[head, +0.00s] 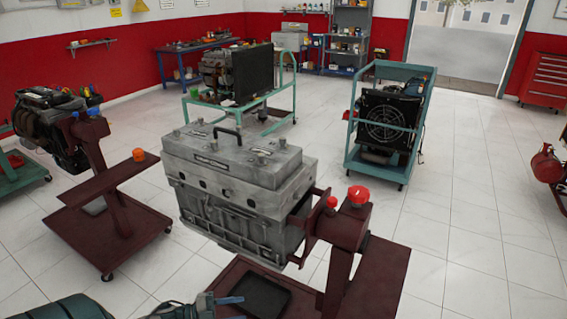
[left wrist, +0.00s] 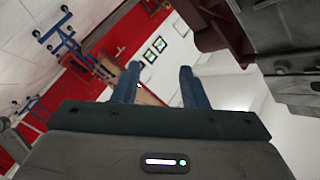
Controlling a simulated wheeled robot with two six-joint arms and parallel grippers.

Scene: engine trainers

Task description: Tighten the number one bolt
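A grey engine (head: 235,185) with a black handle on its top cover hangs on a maroon stand (head: 375,265) in the middle of the head view. Several small bolt heads (head: 262,153) show on the cover, but I cannot read any numbers or tell which is number one. My left gripper (head: 238,308) is low at the bottom edge, in front of and below the engine, touching nothing visible. In the left wrist view its two blue fingers (left wrist: 159,80) are apart with nothing between them. A corner of the grey engine (left wrist: 290,45) shows at the upper right there. My right gripper is not in view.
A black tray (head: 262,295) lies on the stand's base near my left gripper. A second maroon stand (head: 110,215) with a dark engine is at left. A teal-framed cart (head: 408,140) stands behind right. White floor (head: 480,250) is clear at right.

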